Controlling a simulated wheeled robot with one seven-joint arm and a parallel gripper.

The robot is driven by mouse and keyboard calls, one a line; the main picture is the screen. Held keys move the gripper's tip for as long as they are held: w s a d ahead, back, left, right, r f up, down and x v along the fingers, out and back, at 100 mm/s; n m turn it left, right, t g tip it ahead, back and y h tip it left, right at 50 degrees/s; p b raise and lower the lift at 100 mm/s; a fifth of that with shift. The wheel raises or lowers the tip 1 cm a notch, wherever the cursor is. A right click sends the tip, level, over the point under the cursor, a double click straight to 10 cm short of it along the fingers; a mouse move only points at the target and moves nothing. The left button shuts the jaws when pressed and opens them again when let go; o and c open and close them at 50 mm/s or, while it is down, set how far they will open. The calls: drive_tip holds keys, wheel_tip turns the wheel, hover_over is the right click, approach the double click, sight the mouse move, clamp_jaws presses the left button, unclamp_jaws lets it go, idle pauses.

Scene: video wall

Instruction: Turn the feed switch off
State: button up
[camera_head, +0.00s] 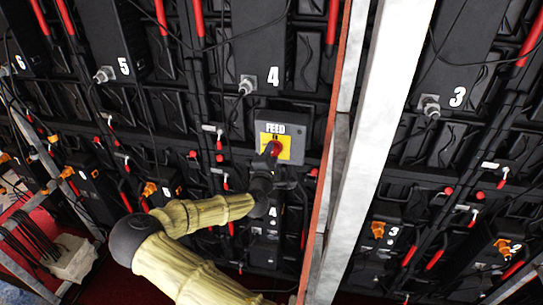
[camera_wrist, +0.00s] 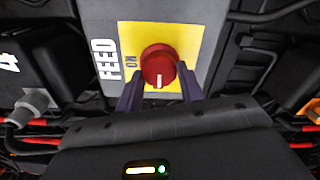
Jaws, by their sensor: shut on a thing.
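The feed switch is a red round knob (camera_wrist: 159,65) on a yellow plate (camera_wrist: 190,40) set in a grey box marked FEED (camera_head: 298,131). The word ON stands left of the knob in the wrist view. A white mark on the knob's face runs up and down there, low on the face, and does not point at ON. No OFF label can be made out. My gripper (camera_wrist: 160,76) has one dark finger on each side of the knob and is shut on it. In the head view the gripper covers part of the knob (camera_head: 275,148).
Black numbered cabinets, such as 4 (camera_head: 262,60) and 5 (camera_head: 114,40), surround the box with cables and red handles. A pale upright post (camera_head: 370,130) stands close to the right of it. A grey plug (camera_wrist: 33,105) is at the left in the wrist view.

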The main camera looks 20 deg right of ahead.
drive_tip(key=o, duration=1)
drive_tip(key=b+v, duration=0.3)
drive_tip(key=v, duration=1.4)
drive_tip(key=shift+a, duration=0.2)
drive_tip(key=shift+s, duration=0.15)
